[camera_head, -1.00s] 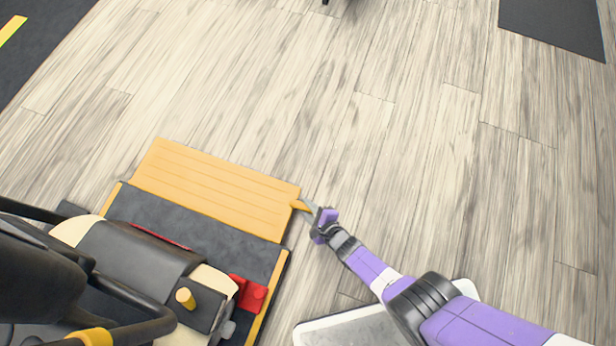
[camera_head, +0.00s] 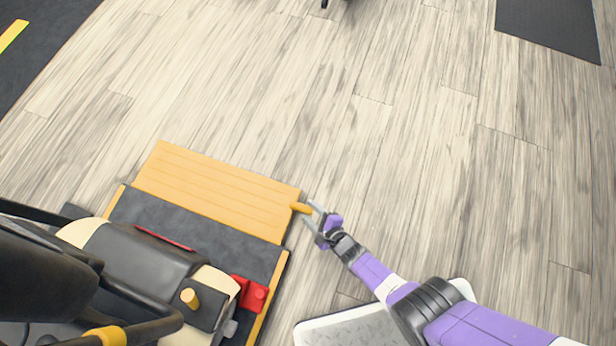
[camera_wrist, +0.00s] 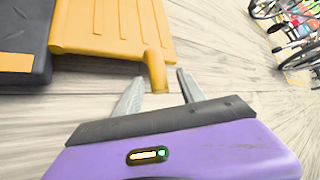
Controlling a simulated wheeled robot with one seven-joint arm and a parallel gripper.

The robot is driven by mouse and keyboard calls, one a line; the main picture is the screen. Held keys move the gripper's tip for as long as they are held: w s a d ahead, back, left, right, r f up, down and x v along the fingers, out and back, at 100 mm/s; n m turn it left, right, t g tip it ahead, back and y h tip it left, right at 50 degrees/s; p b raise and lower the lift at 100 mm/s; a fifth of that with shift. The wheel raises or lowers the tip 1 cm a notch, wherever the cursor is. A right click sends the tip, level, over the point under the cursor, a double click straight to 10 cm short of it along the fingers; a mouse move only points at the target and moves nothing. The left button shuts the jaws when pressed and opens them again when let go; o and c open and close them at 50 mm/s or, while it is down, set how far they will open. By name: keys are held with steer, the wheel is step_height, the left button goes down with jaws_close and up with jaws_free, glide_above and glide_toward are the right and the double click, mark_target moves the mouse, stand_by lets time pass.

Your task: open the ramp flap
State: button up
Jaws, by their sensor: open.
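The ramp flap (camera_head: 212,190) is a yellow ribbed panel along the edge of a dark platform (camera_head: 200,222). In the wrist view the flap (camera_wrist: 115,28) and the peg (camera_wrist: 156,75) show just ahead of my open fingers (camera_wrist: 159,86). Nothing is held firmly.
A scooter (camera_head: 130,262) with a dark seat and a red part (camera_head: 250,293) stands on the platform. A dark mat (camera_head: 550,27) lies at the upper right. Wheeled vehicles (camera_wrist: 290,35) show far off in the wrist view. The pale plank floor beyond the flap is clear.

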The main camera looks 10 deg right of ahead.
steer(key=p+v, duration=0.2)
steer(key=v, duration=0.2)
steer(key=shift+r+p, duration=0.2)
steer(key=shift+p, duration=0.1)
steer(key=shift+s+d+r, duration=0.1)
steer(key=shift+s+d, duration=0.05)
steer(key=shift+s, duration=0.1)
